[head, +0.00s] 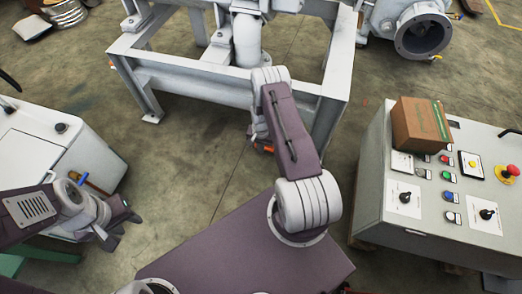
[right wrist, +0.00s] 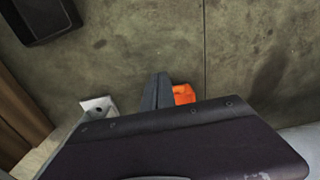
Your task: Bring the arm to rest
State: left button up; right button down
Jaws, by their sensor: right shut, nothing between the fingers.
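My right arm is folded in the middle of the head view, its dark upper cover over the floor in front of the grey steel frame. My right gripper (right wrist: 163,92) shows in the right wrist view as dark fingers, shut and empty, over bare floor. A small orange piece (right wrist: 183,95) shows beside the fingers; I cannot tell what it belongs to. In the head view the right gripper is mostly hidden under the arm. My left gripper (head: 118,222) is at the left, beside the white cabinet; its fingers are too small and dark to read.
A white cabinet (head: 40,160) with a blue-handled valve stands at the left. A grey steel frame (head: 185,85) is ahead. A control console (head: 430,215) with buttons stands at the right, a brown box (head: 421,122) on it. Concrete floor is free between them.

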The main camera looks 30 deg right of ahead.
pick_arm(q)
jog(key=shift+r, duration=0.45)
pick_arm(e)
jog(key=shift+r, duration=0.8)
